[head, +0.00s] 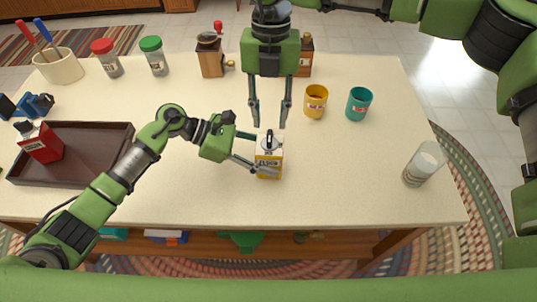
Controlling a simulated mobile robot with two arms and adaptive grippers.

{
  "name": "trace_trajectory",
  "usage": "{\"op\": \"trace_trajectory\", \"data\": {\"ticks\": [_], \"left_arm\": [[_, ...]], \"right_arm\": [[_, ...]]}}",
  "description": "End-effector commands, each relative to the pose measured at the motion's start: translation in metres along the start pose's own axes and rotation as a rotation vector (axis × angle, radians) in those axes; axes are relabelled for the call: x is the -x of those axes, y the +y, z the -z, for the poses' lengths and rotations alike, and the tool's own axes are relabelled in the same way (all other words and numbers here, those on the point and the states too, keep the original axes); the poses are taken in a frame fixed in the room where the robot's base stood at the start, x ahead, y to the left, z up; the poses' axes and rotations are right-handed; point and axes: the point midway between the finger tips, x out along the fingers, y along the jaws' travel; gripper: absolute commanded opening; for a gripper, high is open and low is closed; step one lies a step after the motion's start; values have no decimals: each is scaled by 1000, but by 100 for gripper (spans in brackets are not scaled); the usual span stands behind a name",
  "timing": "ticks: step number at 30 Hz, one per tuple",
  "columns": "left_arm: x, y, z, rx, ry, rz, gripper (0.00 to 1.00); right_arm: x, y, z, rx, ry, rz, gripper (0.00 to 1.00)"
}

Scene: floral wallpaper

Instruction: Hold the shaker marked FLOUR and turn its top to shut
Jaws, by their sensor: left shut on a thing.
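The yellow and white shaker (268,171) stands on the table near its front edge. Its label is too small to read surely. Its pale top bears a dark knob or lever. My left gripper (259,153) is shut around the shaker's body from the left, with one finger across its front. My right gripper (269,125) points down from the back, its two long fingers apart on either side, just above and behind the shaker's top. Nothing is between those fingers.
A dark tray (90,171) with a red box (40,143) lies left. A yellow mug (316,101), a teal mug (358,104) and a white-filled glass (424,164) stand right. Wooden grinders (211,58) and lidded jars (153,56) stand behind. The front right tabletop is clear.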

Motion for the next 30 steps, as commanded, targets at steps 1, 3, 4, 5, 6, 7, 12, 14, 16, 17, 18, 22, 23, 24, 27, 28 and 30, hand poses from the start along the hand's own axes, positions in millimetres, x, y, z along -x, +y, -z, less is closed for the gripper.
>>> {"op": "trace_trajectory", "data": {"ticks": [1, 3, 4, 5, 6, 7, 12, 14, 16, 17, 18, 22, 23, 24, 27, 28, 30], "left_arm": [[0, 0, 1, 0, 1, 0, 26], [0, 0, 1, 0, 1, 0, 26], [0, 0, 1, 0, 1, 0, 26], [0, 0, 1, 0, 1, 0, 26], [0, 0, 1, 0, 1, 0, 26], [0, 0, 1, 0, 1, 0, 26], [0, 0, 1, 0, 1, 0, 62], [0, 0, 1, 0, 1, 0, 66], [0, 0, 0, 0, 1, 0, 66], [0, 0, 0, 0, 1, 0, 66], [0, 0, 0, 0, 1, 0, 66], [0, 0, 0, 0, 1, 0, 66], [1, 0, 0, 0, 1, 0, 66], [3, 0, 0, 0, 1, -1, 66], [12, 0, 1, 0, 2, -1, 66], [17, 0, 1, 0, 3, -1, 66], [30, 0, 1, 0, 3, -2, 66]], "right_arm": [[3, 0, 0, 0, -1, -1, 29], [5, 0, 0, 0, -1, -1, 29], [5, 0, 1, 0, -1, -1, 29], [5, 0, 1, 0, -1, -1, 29], [6, 0, 1, 0, -1, -1, 29], [6, 0, 1, 0, 0, -1, 29], [5, 0, 1, 0, 0, -1, 29], [5, 0, 1, 0, 0, -1, 29], [5, 0, 1, 0, 0, -1, 29], [5, 0, 1, 0, 0, -1, 29], [5, 0, 1, 0, 0, -1, 29], [5, 0, 1, 0, 0, -1, 29], [5, 0, 1, 0, 0, -1, 29], [5, 0, 1, 0, 0, -1, 29], [5, 0, 1, 0, 0, -1, 29], [5, 0, 1, 0, 0, -1, 29], [5, 0, 1, 0, 0, -1, 29]]}}
